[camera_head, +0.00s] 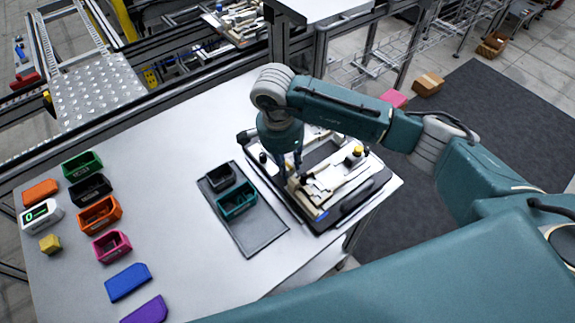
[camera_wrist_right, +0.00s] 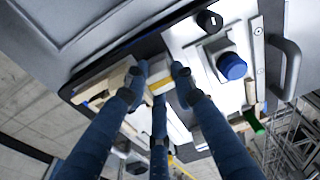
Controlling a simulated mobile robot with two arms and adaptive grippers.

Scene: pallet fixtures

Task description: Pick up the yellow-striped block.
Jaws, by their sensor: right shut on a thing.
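My right gripper (camera_head: 290,175) reaches down onto the pallet fixture (camera_head: 347,212) at the right side of the table. In the right wrist view its fingers (camera_wrist_right: 158,78) are closed around a small pale block with a yellow stripe (camera_wrist_right: 160,86). The fingers hide much of this block. It is low among the fixture's pale parts, and I cannot tell whether it touches them. In the head view the fingers and arm largely hide the block. My left gripper is not in view.
A grey mat with a black bin (camera_head: 221,177) and a teal bin (camera_head: 237,200) lies left of the fixture. Several coloured bins and lids stand at the table's left. The fixture has a yellow knob (camera_head: 358,151) and a blue knob (camera_wrist_right: 231,66). The table's middle is clear.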

